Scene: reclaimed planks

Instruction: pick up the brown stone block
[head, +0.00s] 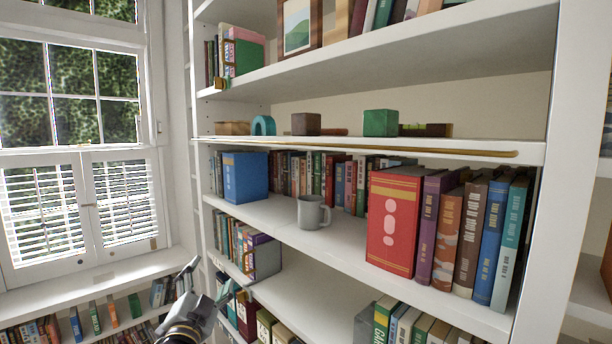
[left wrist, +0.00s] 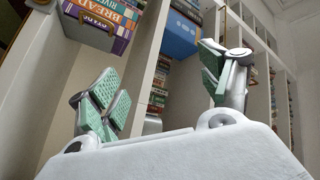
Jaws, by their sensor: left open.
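The brown stone block (head: 305,124) is a dark brown cube on the middle shelf (head: 400,146), between a teal arch (head: 263,125) and a green block (head: 380,122). My left gripper (head: 208,279) is low at the left in the head view, well below the block and apart from it. Its fingers are spread and empty. In the left wrist view, the two green-padded fingers (left wrist: 165,90) stand wide apart with nothing between them. The block is not seen in the left wrist view. My right gripper is not in view.
A wooden piece (head: 232,128) and a dark level-like bar (head: 426,130) share the block's shelf. A brass rail (head: 450,151) runs along its front edge. The shelf below holds a grey mug (head: 313,212), a blue box (head: 245,177) and a red book (head: 392,222). A window is at the left.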

